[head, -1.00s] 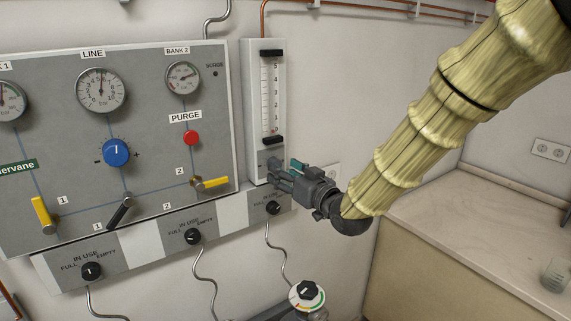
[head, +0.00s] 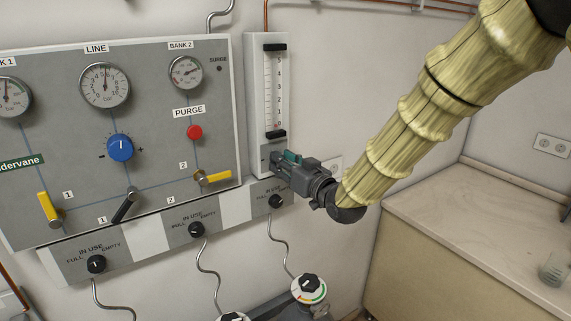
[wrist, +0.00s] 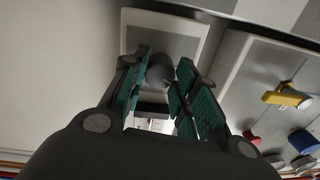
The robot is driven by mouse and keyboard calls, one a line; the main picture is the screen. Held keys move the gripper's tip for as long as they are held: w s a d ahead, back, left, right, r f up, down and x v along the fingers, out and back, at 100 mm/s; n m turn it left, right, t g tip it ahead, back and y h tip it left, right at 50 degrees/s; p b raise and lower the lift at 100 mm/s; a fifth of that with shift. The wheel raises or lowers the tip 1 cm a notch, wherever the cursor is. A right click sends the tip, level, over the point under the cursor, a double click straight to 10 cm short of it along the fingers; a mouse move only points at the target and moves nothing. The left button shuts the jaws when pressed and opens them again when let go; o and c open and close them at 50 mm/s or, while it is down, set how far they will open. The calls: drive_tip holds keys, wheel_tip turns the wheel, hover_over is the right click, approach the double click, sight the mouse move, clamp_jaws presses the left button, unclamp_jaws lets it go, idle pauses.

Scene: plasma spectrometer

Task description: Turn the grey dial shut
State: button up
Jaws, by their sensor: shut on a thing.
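The grey dial (wrist: 160,72) is a round knob on the lower part of the white-framed flow meter (head: 254,115). In the wrist view it sits between the teal pads of my gripper (wrist: 161,82), which is shut on it. In the head view my gripper (head: 282,160) reaches the foot of the flow meter from the right and hides most of the dial. Any mark on the dial's face is hidden, so its turn cannot be read.
Left of the flow meter is a grey panel (head: 75,140) with gauges, a blue knob (head: 120,148), a red purge button (head: 194,132) and yellow levers. A black selector knob (head: 275,201) lies just below my gripper. A counter (head: 480,215) stands right.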

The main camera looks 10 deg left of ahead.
drive_tip(key=shift+w, duration=0.1)
drive_tip(key=shift+a, duration=0.1)
idle(1.2)
drive_tip(key=o, duration=1)
drive_tip(key=shift+w+a+f, duration=0.15)
drive_tip(key=shift+a, duration=0.05)
drive_tip(key=shift+o, duration=0.2)
drive_tip(key=v, duration=1.2)
drive_tip(key=shift+d, duration=0.1)
